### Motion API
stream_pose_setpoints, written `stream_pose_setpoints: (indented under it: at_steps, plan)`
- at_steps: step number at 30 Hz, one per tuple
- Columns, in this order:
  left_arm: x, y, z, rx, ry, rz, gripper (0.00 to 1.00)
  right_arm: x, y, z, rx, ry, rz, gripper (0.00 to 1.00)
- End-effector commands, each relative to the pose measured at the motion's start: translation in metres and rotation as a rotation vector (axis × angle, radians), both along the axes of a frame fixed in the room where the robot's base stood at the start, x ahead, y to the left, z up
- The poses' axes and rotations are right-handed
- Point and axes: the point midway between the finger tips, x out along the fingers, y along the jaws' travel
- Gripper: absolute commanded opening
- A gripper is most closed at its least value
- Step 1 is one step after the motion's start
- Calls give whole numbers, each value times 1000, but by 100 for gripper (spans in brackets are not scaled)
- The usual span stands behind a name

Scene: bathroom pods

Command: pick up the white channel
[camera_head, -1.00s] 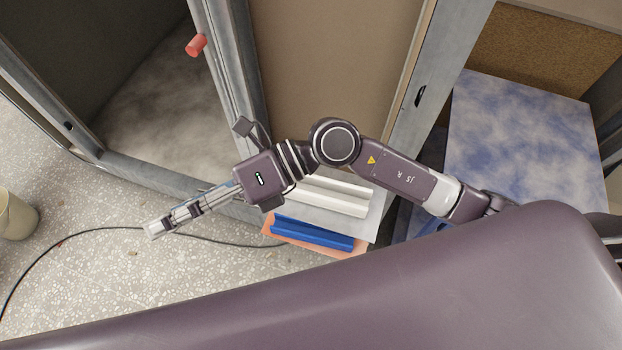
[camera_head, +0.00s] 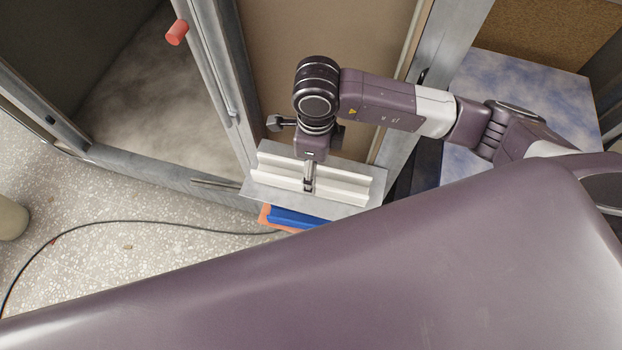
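The white channel (camera_head: 341,188) is a long ribbed piece lying on a grey sheet (camera_head: 270,194), near the middle of the camera_head view. My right arm comes in from the right, and its gripper (camera_head: 309,186) points down over the middle of the channel. The fingertips overlap the channel in the picture. I cannot tell whether they touch it, or whether the fingers are open or shut; the wrist hides part of them. My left gripper is not in view.
A blue channel (camera_head: 293,218) lies on an orange piece (camera_head: 266,217) just below the grey sheet, partly hidden by my body. A beige panel (camera_head: 320,35) and metal frame posts stand behind. A black cable (camera_head: 150,223) crosses the speckled floor at left.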

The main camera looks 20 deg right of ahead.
Motion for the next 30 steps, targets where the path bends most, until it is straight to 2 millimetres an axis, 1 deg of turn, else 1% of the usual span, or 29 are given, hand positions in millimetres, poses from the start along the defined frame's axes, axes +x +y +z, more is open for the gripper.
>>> stream_pose_setpoints:
  at_steps: [6, 8, 11, 16, 17, 28, 29, 30]
  plan:
    - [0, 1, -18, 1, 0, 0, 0, -3, 3, -36, 1, 3, -1, 64]
    - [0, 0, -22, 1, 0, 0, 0, -3, 3, -43, 2, 3, -1, 64]
    - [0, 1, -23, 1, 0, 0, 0, -2, 4, -47, 3, 1, 0, 64]
    - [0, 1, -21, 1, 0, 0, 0, -2, 4, -46, 3, 1, 0, 64]
    - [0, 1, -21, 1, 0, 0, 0, -2, 4, -46, 3, 1, 0, 62]
    - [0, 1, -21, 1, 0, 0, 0, -2, 4, -46, 3, 1, 0, 21]
    - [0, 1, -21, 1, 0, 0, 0, -2, 4, -46, 3, 1, 0, 18]
    - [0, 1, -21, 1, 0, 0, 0, -2, 4, -45, 3, 1, 0, 18]
